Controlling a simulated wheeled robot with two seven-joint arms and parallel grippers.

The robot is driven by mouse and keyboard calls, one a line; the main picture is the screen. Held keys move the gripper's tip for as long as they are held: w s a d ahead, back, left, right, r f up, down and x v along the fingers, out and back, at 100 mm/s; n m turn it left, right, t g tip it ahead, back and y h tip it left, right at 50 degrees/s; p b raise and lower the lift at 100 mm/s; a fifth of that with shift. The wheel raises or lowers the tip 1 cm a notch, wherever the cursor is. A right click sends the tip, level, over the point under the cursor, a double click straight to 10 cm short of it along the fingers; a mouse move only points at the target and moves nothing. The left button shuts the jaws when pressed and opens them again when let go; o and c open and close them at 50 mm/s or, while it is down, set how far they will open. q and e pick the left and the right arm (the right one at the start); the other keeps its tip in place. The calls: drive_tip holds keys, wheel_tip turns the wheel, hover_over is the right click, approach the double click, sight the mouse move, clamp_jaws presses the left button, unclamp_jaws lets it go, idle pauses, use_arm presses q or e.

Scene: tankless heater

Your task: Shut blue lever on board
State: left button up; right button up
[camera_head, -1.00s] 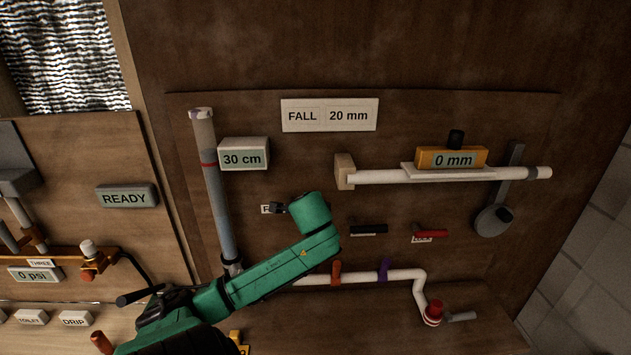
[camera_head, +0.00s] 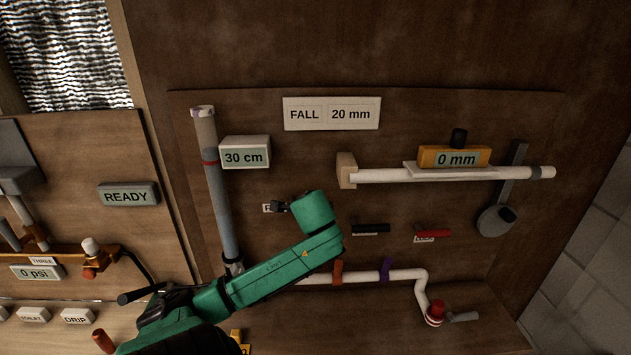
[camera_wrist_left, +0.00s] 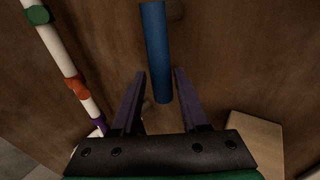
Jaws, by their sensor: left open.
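A blue bar, which looks like the blue lever (camera_wrist_left: 155,45), shows in the left wrist view against the brown board (camera_head: 480,120). My left gripper (camera_wrist_left: 160,73) is open, with its two dark fingers on either side of the bar's lower end. I cannot tell whether either finger touches it. In the head view my green left arm covers that part of the board, so the blue lever and my fingertips are hidden there. My right gripper is in neither view.
A black lever (camera_head: 371,229) and a red lever (camera_head: 433,233) are right of my arm. A white pipe (camera_head: 400,275) with orange and purple bands runs below. A tan block (camera_wrist_left: 256,140) stands right of my gripper in the wrist view. A sloping pipe (camera_head: 218,190) stands left.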

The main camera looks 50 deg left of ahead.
use_arm(q)
drive_tip(key=b+v, duration=0.2)
drive_tip(key=v, duration=1.1)
drive_tip(key=shift+s, duration=0.2)
drive_tip(key=shift+w+f, duration=0.1)
